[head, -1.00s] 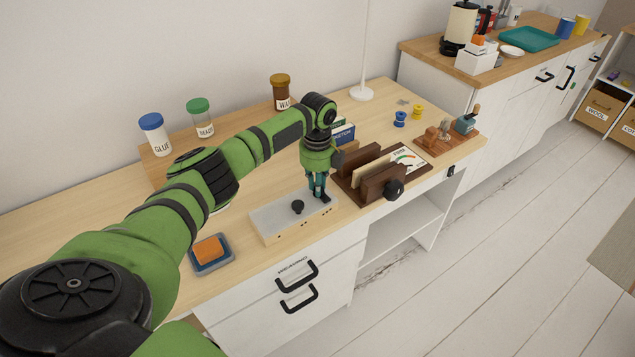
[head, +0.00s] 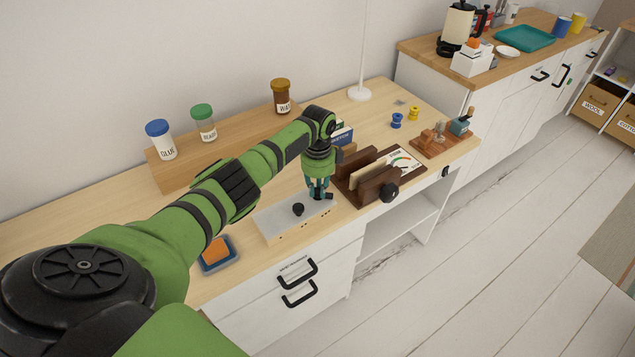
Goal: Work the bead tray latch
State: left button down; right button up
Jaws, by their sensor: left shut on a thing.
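The bead tray (head: 275,218) is a low pale grey box at the front of the wooden desk. A round black knob (head: 298,209) stands on its top. My left gripper (head: 319,195) points down at the tray's right end, shut on a small dark part there that looks like the latch. The fingers hide most of that part, so its position is unclear. My right gripper is not in view.
A dark wooden stand with a dial (head: 388,190) is close to the right of the gripper. A blue dish with an orange block (head: 217,252) lies left of the tray. Jars, including glue (head: 161,140), stand behind on a wooden shelf (head: 185,171).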

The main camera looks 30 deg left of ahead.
aim_at(319, 189)
pick_arm(q)
jog(key=n+p, duration=0.1)
jog(key=n, duration=0.3)
jog(key=shift+d+r+n+p, duration=0.1)
jog(key=shift+n+p, duration=0.2)
jog(key=shift+w+n+p, duration=0.1)
jog(key=shift+n+p, duration=0.35)
jog(key=shift+n, duration=1.45)
jog(key=c, duration=1.1)
grip_release()
jog(key=shift+c, duration=0.2)
notch_tip(319, 189, up, 12)
